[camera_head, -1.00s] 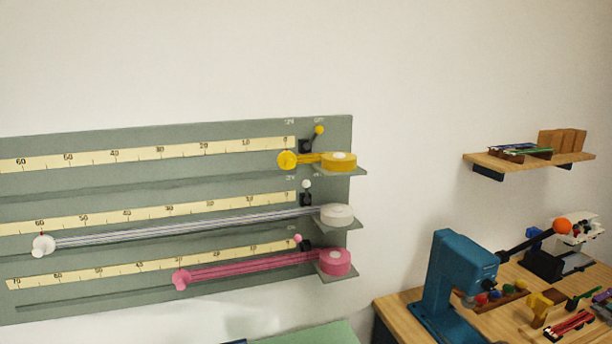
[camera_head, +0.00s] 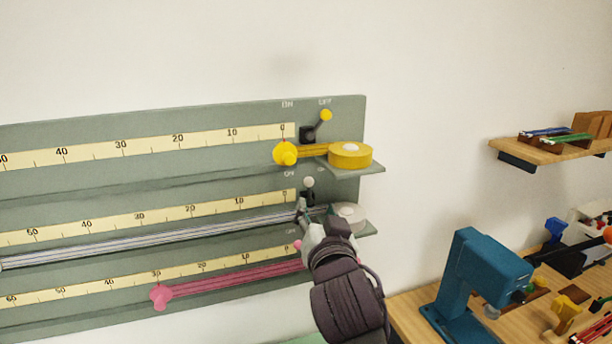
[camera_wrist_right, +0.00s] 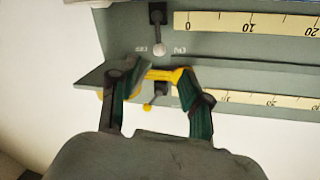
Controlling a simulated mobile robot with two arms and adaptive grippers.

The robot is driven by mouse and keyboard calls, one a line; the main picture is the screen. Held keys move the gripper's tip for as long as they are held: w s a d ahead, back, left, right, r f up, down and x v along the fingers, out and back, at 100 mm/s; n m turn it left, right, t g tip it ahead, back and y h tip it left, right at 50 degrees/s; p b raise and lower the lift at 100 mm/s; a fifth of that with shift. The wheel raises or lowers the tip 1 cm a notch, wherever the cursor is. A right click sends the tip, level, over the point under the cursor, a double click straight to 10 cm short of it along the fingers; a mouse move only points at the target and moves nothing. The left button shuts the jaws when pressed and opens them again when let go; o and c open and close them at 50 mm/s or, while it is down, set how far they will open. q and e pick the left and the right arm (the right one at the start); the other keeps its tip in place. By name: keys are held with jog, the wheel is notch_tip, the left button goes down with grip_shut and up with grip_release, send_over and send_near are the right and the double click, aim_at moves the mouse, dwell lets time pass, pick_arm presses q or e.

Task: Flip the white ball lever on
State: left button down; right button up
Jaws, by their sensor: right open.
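The white ball lever (camera_head: 308,182) stands at the right end of the middle row on the grey panel. Its white ball points up from a dark base. The ball also shows in the right wrist view (camera_wrist_right: 159,48), beyond my fingertips. My right gripper (camera_head: 303,209) is just below the lever in the head view, in front of the middle row. In the wrist view its two fingers (camera_wrist_right: 150,76) are spread with nothing held between them. I cannot tell whether a finger touches the lever. My left gripper is not in view.
A yellow lever (camera_head: 325,116) and yellow tape roll (camera_head: 350,156) are above. A white roll (camera_head: 351,214) is partly hidden by my gripper. A pink strip (camera_head: 225,279) runs below. A blue machine (camera_head: 480,275) stands on a wooden table to the right.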

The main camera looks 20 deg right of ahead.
aim_at(310, 184)
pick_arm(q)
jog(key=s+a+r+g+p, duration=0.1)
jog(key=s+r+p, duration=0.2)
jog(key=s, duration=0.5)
pick_arm(e)
jog(key=w, duration=0.3)
jog(key=w+d+p, duration=0.1)
jog(key=w, duration=0.3)
jog(key=w+d+p, duration=0.1)
jog(key=w, duration=0.2)
jog(key=shift+w+r, duration=0.3)
jog(key=shift+w, duration=0.35)
jog(key=shift+w+d+f, duration=0.1)
jog(key=shift+w+f, duration=0.05)
jog(key=shift+w, duration=0.1)
grip_shut()
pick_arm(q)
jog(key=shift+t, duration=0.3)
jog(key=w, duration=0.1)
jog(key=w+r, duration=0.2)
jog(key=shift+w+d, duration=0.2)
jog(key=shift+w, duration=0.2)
